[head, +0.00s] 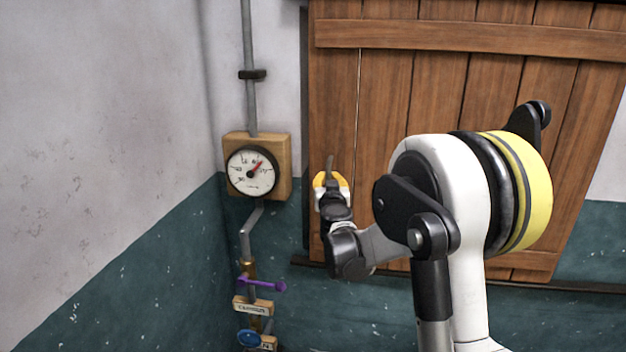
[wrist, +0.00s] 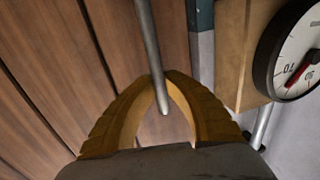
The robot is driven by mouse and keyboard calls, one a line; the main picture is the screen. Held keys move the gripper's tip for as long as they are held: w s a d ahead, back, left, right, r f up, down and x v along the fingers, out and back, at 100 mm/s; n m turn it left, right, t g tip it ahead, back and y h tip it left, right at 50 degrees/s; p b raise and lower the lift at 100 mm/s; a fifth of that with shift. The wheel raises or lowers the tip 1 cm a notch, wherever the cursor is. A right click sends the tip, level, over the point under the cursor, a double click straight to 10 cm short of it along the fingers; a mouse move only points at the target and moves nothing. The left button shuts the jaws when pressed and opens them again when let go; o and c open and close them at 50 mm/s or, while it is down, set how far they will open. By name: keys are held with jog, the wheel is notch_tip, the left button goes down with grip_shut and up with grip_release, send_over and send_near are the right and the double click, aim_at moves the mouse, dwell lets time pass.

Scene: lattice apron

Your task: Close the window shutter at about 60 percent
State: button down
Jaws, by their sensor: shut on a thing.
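The window shutter (head: 480,85) is a brown wooden plank panel that fills the upper right of the head view. It also shows on the left of the wrist view (wrist: 45,70). My gripper (head: 330,177), with yellow fingers, is in front of the shutter's left edge. In the wrist view my gripper (wrist: 168,82) is shut on a grey metal rod (wrist: 150,40), whose lower end sits between the fingertips. The rod runs up out of the wrist view, so where it joins is hidden there. My arm hides part of the shutter's lower middle.
A round gauge (head: 252,171) on a wooden block hangs on the wall left of the shutter, close to my gripper. Below it are pipes, a purple lever (head: 262,285) and a blue handle (head: 250,338). A dark rail (head: 590,287) runs under the shutter.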

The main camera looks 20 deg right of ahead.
jog(key=s+d+b, duration=0.1)
jog(key=s+d, duration=0.6)
jog(key=d, duration=0.4)
jog(key=s+d+b, duration=0.1)
jog(key=s+d, duration=0.7)
jog(key=d, duration=0.4)
jog(key=s+d+b, duration=0.1)
jog(key=s+d, duration=0.7)
jog(key=d, duration=0.3)
jog(key=shift+s+d, duration=0.2)
jog(key=shift+d, duration=0.2)
jog(key=c, duration=1.4)
grip_release()
jog(key=v, duration=1.2)
jog(key=shift+f, duration=0.1)
